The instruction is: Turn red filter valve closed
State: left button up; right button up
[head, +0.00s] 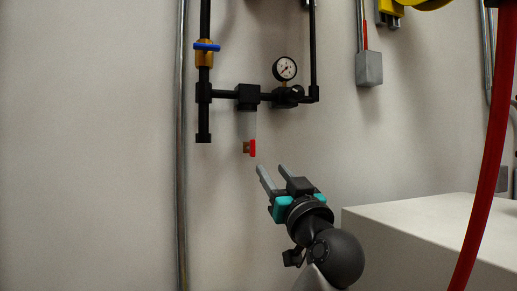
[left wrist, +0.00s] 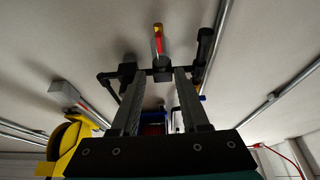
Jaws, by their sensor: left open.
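The red filter valve (head: 253,148) is a small brass body with a red handle under the clear filter bowl (head: 246,124) on the wall. In the head view its handle looks upright. It also shows in the left wrist view (left wrist: 158,38), at the top, with red and yellow parts. My left gripper (head: 270,168) is open and empty, its fingertips a little below and right of the valve in the head view and apart from it. In the left wrist view the two fingers (left wrist: 159,71) point up towards the filter and valve. My right gripper is not in view.
Black pipework (head: 203,92) carries a blue-handled valve (head: 207,46) above left and a pressure gauge (head: 285,68) above right. A grey conduit (head: 181,150) runs down the wall at left. A red hose (head: 490,150) and a white block (head: 420,222) are at right.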

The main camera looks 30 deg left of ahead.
aim_at(254, 145)
pick_arm(q)
jog(key=p+x, duration=0.4)
jog(key=x, duration=1)
jog(key=shift+w+a+f, duration=0.1)
jog(key=shift+w+f, duration=0.05)
grip_shut()
